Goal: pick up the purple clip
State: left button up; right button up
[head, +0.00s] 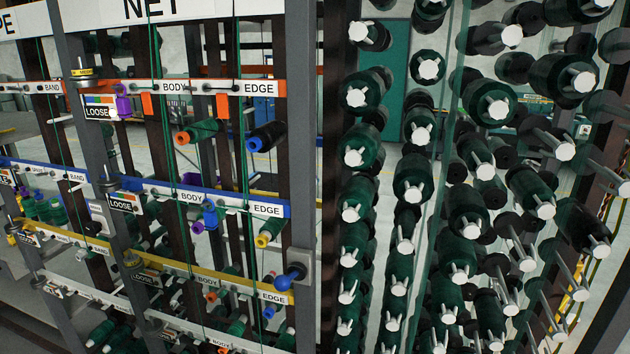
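A purple clip (123,101) shows in the head view at the upper left. It sits at the orange rail (200,86), just right of a LOOSE label (98,111). A smaller purple piece (198,227) shows lower down, beside a blue clip-like piece (210,213) under the blue rail (160,188); I cannot tell whether it is a clip or a roll end. Neither of my grippers is in view.
Grey posts (300,130) and a yellow rail (180,266) frame the left rack, with thin green cords hanging in front. A blue-knobbed lever (290,277) sticks out at the lower right post. Dark green rolls (413,176) on white-ended pegs fill the right side.

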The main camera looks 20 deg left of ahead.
aim_at(123, 104)
jog(key=u, duration=1.7)
jog(key=i+j+z, duration=0.8)
jog(key=k+l, duration=0.1)
